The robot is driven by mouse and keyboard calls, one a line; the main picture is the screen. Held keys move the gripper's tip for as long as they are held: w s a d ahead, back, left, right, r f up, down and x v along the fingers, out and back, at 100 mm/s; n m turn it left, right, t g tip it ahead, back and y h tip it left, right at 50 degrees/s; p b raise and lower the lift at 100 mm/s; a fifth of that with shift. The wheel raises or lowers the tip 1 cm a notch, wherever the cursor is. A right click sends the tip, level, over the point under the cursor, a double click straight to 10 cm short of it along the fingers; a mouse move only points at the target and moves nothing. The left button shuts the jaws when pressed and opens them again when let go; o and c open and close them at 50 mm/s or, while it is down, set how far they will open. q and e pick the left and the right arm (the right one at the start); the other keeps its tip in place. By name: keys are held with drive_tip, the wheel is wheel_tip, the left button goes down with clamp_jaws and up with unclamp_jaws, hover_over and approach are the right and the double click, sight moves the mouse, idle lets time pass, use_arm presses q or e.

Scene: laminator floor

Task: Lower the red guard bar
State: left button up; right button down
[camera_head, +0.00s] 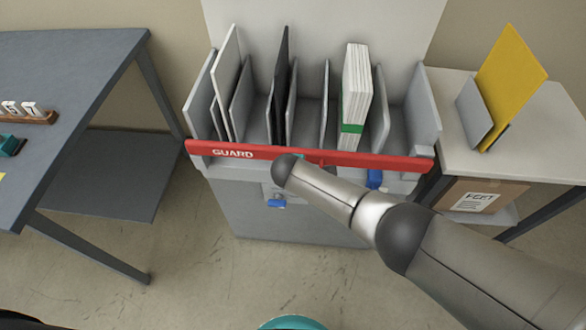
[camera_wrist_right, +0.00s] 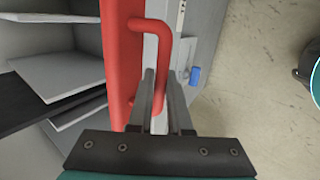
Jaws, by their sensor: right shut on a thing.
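The red guard bar (camera_head: 240,152), marked GUARD, runs across the front of the grey slotted rack (camera_head: 424,105), low against its front edge. In the right wrist view the bar (camera_wrist_right: 123,60) shows with its red loop handle (camera_wrist_right: 163,45). My right gripper (camera_wrist_right: 160,90) is shut on the lower end of this handle, one finger on each side. In the head view my right arm covers the middle of the bar, and the right gripper is hidden behind it. My left gripper is in neither view.
The rack holds several upright boards and a white stack with a green band (camera_head: 355,90). A grey table (camera_head: 75,60) stands at left. A pale table (camera_head: 545,120) at right bears a yellow sheet (camera_head: 512,80) in a holder. Blue parts (camera_head: 375,179) sit below the bar.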

drive_tip(key=shift+s+d+f, duration=0.15)
drive_tip(key=shift+s+f, duration=0.15)
drive_tip(key=shift+f, duration=0.15)
drive_tip(key=c, duration=1.1)
unclamp_jaws()
drive_tip(key=shift+w+f, duration=0.1)
drive_tip(key=shift+w, duration=0.1)
drive_tip(key=shift+r, duration=0.2)
drive_tip(key=shift+r, duration=0.25)
drive_tip(key=p+v, duration=0.3)
drive_tip(key=v, duration=0.4)
drive_tip(key=p+v, duration=0.4)
drive_tip(key=v, duration=0.3)
drive_tip(key=shift+s+a+r, duration=0.15)
drive_tip(key=shift+s+a, duration=0.1)
drive_tip(key=shift+s, duration=0.05)
